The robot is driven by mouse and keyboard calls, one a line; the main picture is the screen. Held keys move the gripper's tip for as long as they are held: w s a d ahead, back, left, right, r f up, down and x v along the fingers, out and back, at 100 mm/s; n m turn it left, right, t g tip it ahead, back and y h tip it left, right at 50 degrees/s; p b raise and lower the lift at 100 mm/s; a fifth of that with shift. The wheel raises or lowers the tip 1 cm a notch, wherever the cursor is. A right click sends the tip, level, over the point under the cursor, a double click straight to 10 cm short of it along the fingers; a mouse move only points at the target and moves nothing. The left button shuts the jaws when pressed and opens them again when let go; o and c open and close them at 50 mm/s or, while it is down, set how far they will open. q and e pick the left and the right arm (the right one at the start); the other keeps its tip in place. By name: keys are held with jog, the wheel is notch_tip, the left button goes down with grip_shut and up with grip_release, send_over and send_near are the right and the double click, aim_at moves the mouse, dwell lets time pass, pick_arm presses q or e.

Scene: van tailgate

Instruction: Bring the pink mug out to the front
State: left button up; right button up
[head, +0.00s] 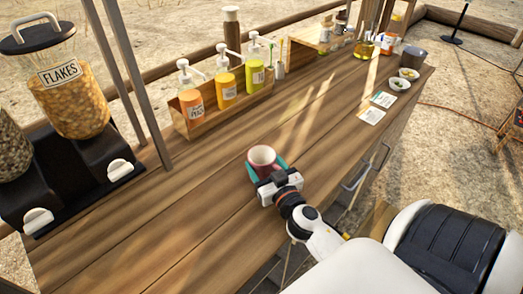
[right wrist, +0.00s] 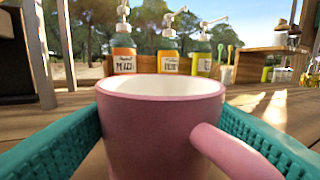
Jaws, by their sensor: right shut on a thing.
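The pink mug (head: 262,158) is upright on the wooden counter, near its front edge in the head view. My right gripper (head: 266,171) is shut on the mug, with one teal finger on each side of its body. In the right wrist view the mug (right wrist: 160,125) fills the middle, its white inside showing and its handle pointing to the lower right. It looks empty as far as its inside shows. The mug's base is hidden, so I cannot tell whether it touches the wood. My left gripper is not in view.
A wooden rack (head: 212,118) with several pump bottles stands behind the mug. A flakes dispenser (head: 68,90) is at the far left. Cards (head: 372,115), small bowls (head: 400,84) and a grey cup (head: 413,58) are at the right end. The counter (head: 190,200) around the mug is clear.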

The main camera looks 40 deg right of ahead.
jog(key=o, duration=1.1)
jog(key=shift+s, duration=0.1)
jog(key=shift+s+f, duration=0.15)
jog(key=shift+s, duration=0.15)
jog(key=b+v, duration=0.4)
jog(key=v, duration=0.6)
jog(key=shift+s+a, duration=0.1)
jog(key=shift+s, duration=0.1)
jog(key=shift+s+a, duration=0.1)
jog(key=shift+s, duration=0.3)
